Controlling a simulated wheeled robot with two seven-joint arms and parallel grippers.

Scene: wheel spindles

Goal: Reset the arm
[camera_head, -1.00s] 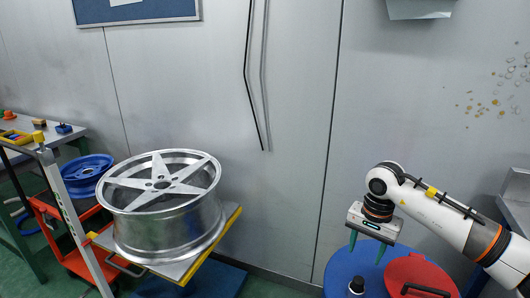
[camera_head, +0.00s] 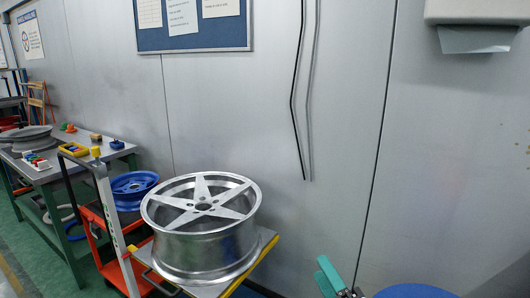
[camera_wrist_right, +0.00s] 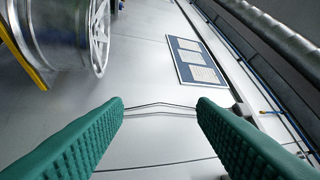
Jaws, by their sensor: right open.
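My right gripper (camera_head: 335,277) shows at the bottom edge of the head view, right of the wheel, with only part of its green fingers visible. In the right wrist view its two green fingers (camera_wrist_right: 160,108) stand wide apart with nothing between them. The wall shows beyond them. My left gripper is not in view.
A silver five-spoke wheel (camera_head: 205,228) rests on a yellow-edged cart platform (camera_head: 262,246); it also shows in the right wrist view (camera_wrist_right: 60,35). A blue wheel (camera_head: 133,188) sits behind it. A workbench (camera_head: 45,172) stands at left. A blue round surface (camera_head: 415,291) is at bottom right.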

